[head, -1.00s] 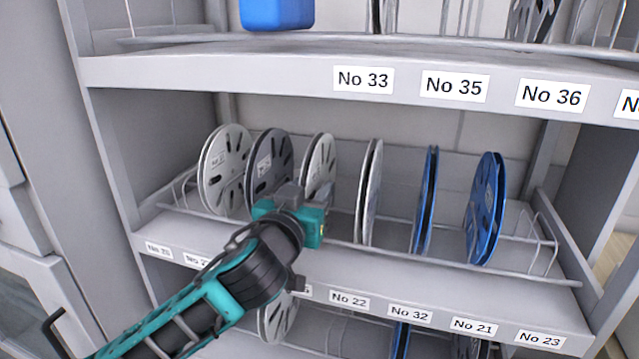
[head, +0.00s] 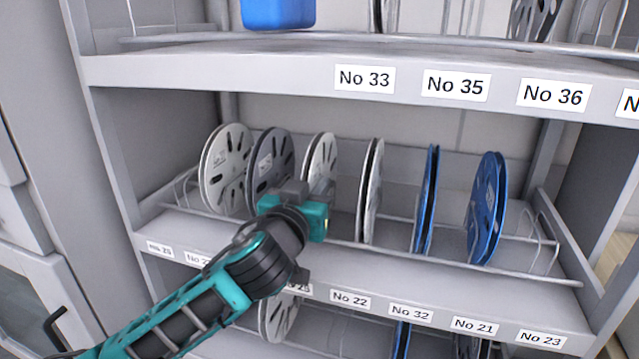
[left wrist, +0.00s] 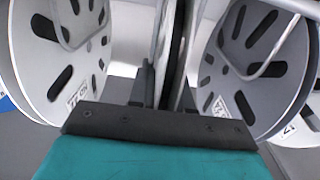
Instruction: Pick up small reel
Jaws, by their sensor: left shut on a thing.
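Several reels stand upright in the wire rack of the middle shelf. My left gripper (head: 303,196) reaches in from the front and is shut on the third reel from the left, a pale grey small reel (head: 320,158). In the left wrist view the gripper fingers (left wrist: 163,82) close on the thin edge of this reel (left wrist: 171,50), which is seen edge-on. The reel is still between its neighbours in the rack. Its lower part is hidden behind the gripper in the head view. My right gripper is not in view.
A dark grey reel (head: 268,165) and a white reel (head: 224,168) stand to the left. A white reel (head: 371,190) and two blue reels, one at the far right (head: 486,208), stand to the right. The upper shelf edge (head: 220,72) is above.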

